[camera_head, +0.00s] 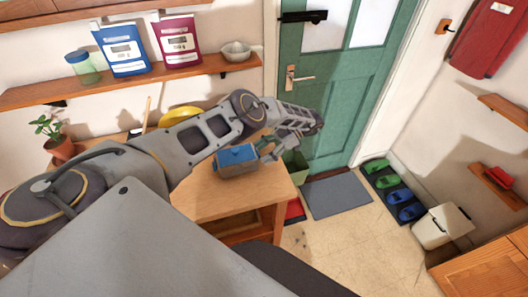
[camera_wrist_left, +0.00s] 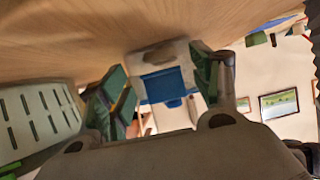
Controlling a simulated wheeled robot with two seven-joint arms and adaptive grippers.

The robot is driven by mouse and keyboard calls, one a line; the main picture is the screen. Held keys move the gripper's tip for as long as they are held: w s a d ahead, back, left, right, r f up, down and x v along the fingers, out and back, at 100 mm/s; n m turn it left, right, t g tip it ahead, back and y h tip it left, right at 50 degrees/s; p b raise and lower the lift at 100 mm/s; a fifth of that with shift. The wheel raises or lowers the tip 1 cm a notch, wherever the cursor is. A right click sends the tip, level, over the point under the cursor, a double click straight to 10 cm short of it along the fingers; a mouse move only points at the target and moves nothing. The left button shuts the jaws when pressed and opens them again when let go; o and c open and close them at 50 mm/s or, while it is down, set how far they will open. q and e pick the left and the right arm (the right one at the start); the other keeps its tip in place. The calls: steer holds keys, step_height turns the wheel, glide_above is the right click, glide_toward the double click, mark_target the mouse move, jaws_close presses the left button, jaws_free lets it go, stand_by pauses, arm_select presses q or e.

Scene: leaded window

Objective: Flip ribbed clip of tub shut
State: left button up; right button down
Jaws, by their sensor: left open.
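The tub (camera_head: 238,172) is a grey-blue box with a blue lid (camera_head: 236,155), sitting on the wooden table near its far right side. In the left wrist view a pale box face with a blue part (camera_wrist_left: 168,86) shows between the fingers; it appears to be the tub. I cannot make out the clip's ribs or whether it is up or down. My left gripper (camera_head: 268,149) is at the tub's right side. In the wrist view its green-padded fingers (camera_wrist_left: 164,92) are spread apart, with nothing clearly gripped. My right gripper is not in view.
The wooden table (camera_head: 200,198) is bare in front of the tub. A green bin (camera_head: 297,166) stands beside the table's right edge. A yellow bowl (camera_head: 180,115) is behind my left arm. A shelf (camera_head: 130,82) with pouches runs above. A grey mat (camera_head: 338,195) lies by the door.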

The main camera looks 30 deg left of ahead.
arm_select(q)
step_height(320, 180, up, 10)
stand_by(1.3)
steer(key=shift+w+d, duration=0.1)
stand_by(0.6)
